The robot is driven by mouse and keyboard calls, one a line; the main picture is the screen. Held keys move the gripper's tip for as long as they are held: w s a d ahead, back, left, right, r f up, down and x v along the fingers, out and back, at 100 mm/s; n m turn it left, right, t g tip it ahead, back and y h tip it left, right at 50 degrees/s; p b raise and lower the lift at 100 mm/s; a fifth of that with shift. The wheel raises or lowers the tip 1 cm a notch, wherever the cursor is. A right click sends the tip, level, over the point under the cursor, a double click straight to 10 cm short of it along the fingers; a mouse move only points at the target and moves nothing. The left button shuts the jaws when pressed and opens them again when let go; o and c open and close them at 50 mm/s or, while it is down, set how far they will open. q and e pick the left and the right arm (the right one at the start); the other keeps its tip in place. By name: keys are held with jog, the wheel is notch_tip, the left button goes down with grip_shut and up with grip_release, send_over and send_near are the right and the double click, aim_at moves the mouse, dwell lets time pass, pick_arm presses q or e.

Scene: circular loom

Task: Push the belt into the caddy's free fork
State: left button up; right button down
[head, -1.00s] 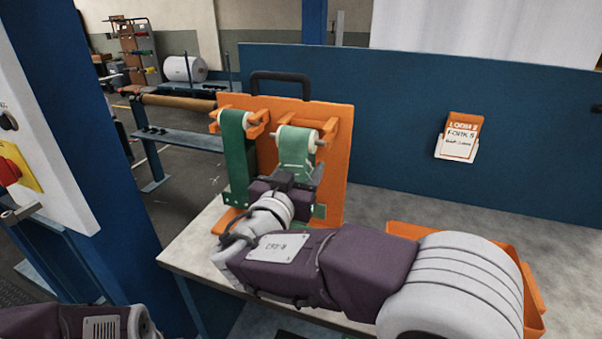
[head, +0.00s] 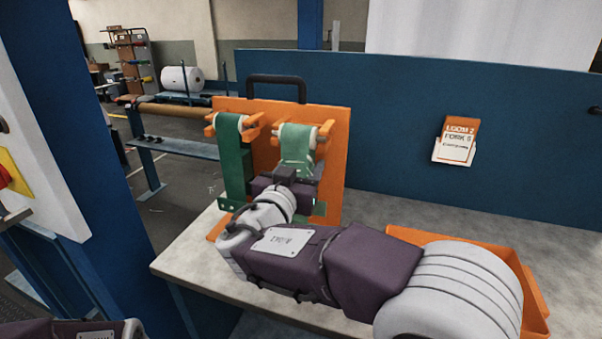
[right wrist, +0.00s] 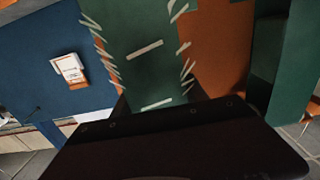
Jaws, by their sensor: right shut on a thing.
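The caddy (head: 334,170) is an upright orange board with a black handle, on the bench. A plain green belt (head: 232,165) hangs from a white roller in its left fork (head: 250,121). A second green belt (head: 297,150) with pale stitches hangs from a white roller at the right fork (head: 325,130), which appears to sit between the prongs. My right gripper (head: 300,182) is shut on this stitched belt below its roller, and the fingers hide its lower part. In the right wrist view the stitched belt (right wrist: 145,55) rises above my dark gripper. My left gripper is out of view.
An orange tray (head: 535,290) lies on the bench (head: 185,255) at the right, partly behind my right arm. A blue partition (head: 400,150) with a label card (head: 456,140) stands behind. A blue post (head: 105,150) stands at the left.

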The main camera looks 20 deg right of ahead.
jog(key=shift+b+x, duration=0.6)
jog(key=shift+x, duration=0.55)
jog(key=c, duration=0.5)
grip_release()
